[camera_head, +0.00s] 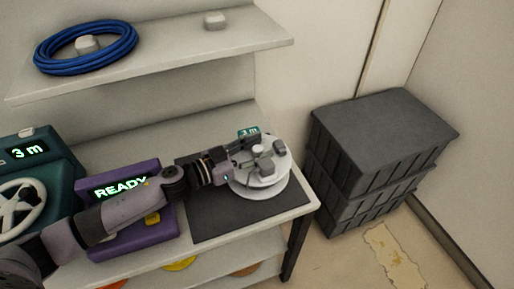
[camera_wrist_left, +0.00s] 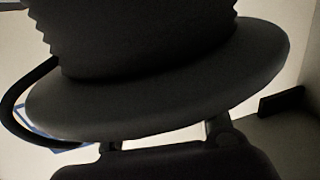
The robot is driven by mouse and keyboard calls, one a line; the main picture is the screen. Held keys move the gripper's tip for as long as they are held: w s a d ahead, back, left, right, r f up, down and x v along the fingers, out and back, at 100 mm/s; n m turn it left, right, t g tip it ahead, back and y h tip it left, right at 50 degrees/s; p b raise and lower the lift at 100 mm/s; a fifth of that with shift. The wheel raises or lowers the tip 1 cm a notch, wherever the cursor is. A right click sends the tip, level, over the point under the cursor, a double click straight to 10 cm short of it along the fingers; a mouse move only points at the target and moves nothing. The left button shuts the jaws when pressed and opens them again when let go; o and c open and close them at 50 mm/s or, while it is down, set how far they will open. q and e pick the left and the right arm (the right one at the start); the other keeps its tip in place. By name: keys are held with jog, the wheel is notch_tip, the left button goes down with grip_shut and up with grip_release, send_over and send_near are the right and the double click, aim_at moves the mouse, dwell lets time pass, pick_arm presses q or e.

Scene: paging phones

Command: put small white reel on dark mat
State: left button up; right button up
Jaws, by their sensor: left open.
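The small white reel (camera_head: 278,180) is at the back right part of the dark mat (camera_head: 225,222) on the bench, roughly flat, with a lit "3 m" tag (camera_head: 248,132) at its back edge. I cannot tell whether its underside fully touches the mat. My left gripper (camera_head: 258,155) is open, with its fingers at the reel's top and hub, partly hiding it. In the left wrist view a dark, shaded reel shape with a broad rim (camera_wrist_left: 160,90) fills most of the picture, close to the fingers. My right gripper is not in view.
A purple box reading "READY" (camera_head: 152,219) and a teal machine with a white wheel (camera_head: 20,200) stand to the left. A shelf (camera_head: 175,52) above holds a blue cable coil (camera_head: 60,68). Dark stacked crates (camera_head: 375,135) stand right of the bench. The mat's front is bare.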

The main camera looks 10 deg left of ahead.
aim_at(234, 159)
pick_arm(q)
jog(key=shift+s+a, duration=0.2)
jog(key=shift+s, duration=0.05)
jog(key=b+v, duration=0.1)
jog(key=v, duration=0.5)
jog(key=shift+b, duration=0.35)
jog(key=shift+s+a+r, duration=0.15)
jog(key=shift+s+a, duration=0.15)
